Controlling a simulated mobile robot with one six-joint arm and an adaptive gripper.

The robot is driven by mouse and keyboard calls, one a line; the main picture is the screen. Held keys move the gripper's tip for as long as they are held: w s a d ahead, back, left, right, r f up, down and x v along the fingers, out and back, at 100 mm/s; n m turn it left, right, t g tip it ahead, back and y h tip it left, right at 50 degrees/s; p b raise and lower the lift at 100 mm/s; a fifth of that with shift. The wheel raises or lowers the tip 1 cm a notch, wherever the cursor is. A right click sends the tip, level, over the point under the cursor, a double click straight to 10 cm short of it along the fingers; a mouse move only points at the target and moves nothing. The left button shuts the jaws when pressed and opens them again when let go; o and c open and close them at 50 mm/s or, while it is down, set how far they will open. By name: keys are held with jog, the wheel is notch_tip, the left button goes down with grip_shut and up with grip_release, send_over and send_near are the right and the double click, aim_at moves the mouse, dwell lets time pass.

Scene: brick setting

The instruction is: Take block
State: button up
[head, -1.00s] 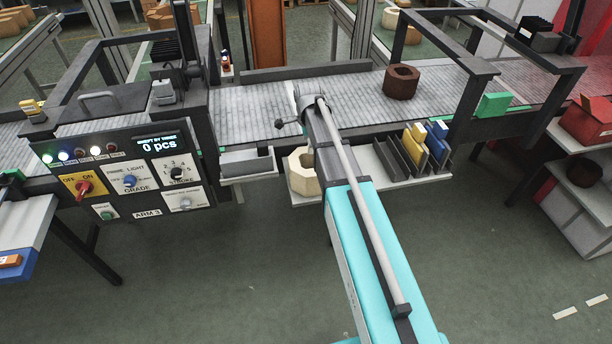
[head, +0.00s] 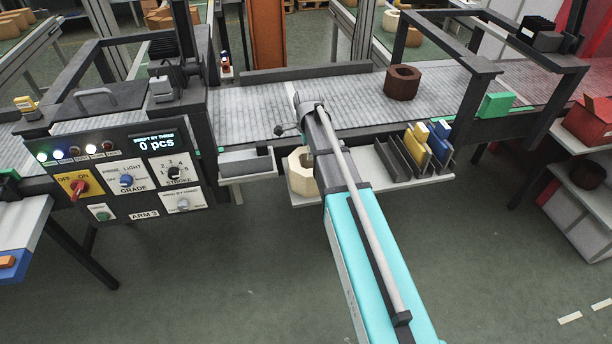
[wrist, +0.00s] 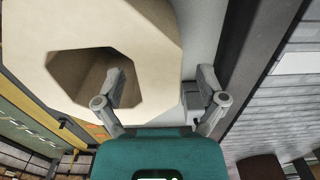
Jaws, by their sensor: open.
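A cream octagonal block (head: 299,178) with a hole stands on a light shelf at the front of the conveyor, partly hidden by my arm in the head view. In the wrist view the cream block (wrist: 150,40) fills the upper left. My gripper (wrist: 162,85) is open. Its left finger overlaps the dark hole and its right finger lies outside the block's right edge, so the wall is between them in the picture. I cannot tell how deep the fingers are or whether they touch. A brown block (head: 402,83) stands on the conveyor.
A control panel (head: 125,175) reading 0 pcs stands left. A grey bin (head: 246,162) is left of the cream block, and a dark rack (head: 402,158) with yellow and blue pieces is right. A frame (head: 470,90) spans the conveyor (head: 340,92). A red box (head: 588,122) stands far right.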

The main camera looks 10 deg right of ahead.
jog(key=shift+f+b, duration=1.05)
jog(key=shift+f, duration=0.3)
grip_shut()
